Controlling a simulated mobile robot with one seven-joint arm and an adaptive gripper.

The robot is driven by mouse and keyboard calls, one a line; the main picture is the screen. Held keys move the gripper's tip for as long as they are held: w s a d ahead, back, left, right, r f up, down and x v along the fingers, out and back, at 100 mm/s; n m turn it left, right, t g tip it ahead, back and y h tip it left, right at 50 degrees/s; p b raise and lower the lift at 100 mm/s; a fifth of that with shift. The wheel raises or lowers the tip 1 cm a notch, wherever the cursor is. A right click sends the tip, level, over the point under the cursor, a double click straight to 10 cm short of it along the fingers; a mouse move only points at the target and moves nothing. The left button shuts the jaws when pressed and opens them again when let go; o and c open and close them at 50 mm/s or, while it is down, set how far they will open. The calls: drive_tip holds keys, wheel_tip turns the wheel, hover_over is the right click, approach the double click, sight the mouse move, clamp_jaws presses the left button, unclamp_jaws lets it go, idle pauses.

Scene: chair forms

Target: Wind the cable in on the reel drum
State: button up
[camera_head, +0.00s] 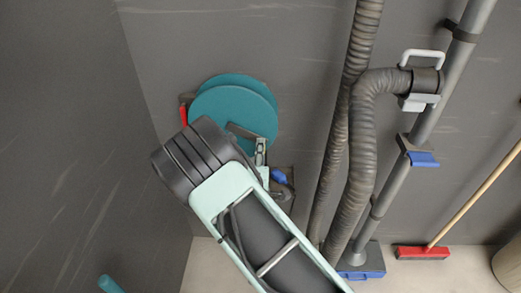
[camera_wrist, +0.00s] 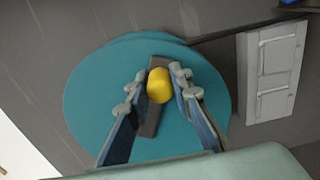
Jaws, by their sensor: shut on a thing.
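The teal reel drum (camera_head: 240,104) is mounted on the dark wall in the head view, partly hidden by my arm. In the wrist view the drum (camera_wrist: 85,110) fills the middle, with a dark crank bar (camera_wrist: 152,122) across its face. A yellow knob (camera_wrist: 160,86) stands at the bar's upper part. My gripper (camera_wrist: 160,88) has its fingers on both sides of the knob and is shut on it. The head view shows my gripper (camera_head: 262,152) in front of the drum's lower right, its fingertips hard to make out. I cannot make out the cable.
Ribbed hoses (camera_head: 360,150) and a grey pipe (camera_head: 398,180) with a blue lever (camera_head: 422,159) run to the right. A red broom (camera_head: 423,253) stands on the floor. A pale panel (camera_wrist: 270,70) is at the right in the wrist view.

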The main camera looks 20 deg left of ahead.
drive_tip(key=o, duration=0.5)
drive_tip(key=r+p, duration=0.1)
drive_tip(key=r, duration=0.1)
drive_tip(key=d+r+p, duration=0.1)
drive_tip(key=r+p, duration=0.1)
drive_tip(key=shift+w+d+r, duration=0.1)
drive_tip(key=shift+r, duration=0.3)
drive_tip(key=shift+f, duration=0.15)
drive_tip(key=r+p, duration=0.1)
drive_tip(key=r, duration=0.1)
drive_tip(key=a+r+p, duration=0.1)
drive_tip(key=r+p, duration=0.1)
drive_tip(key=shift+r, duration=0.4)
drive_tip(key=shift+f, duration=0.1)
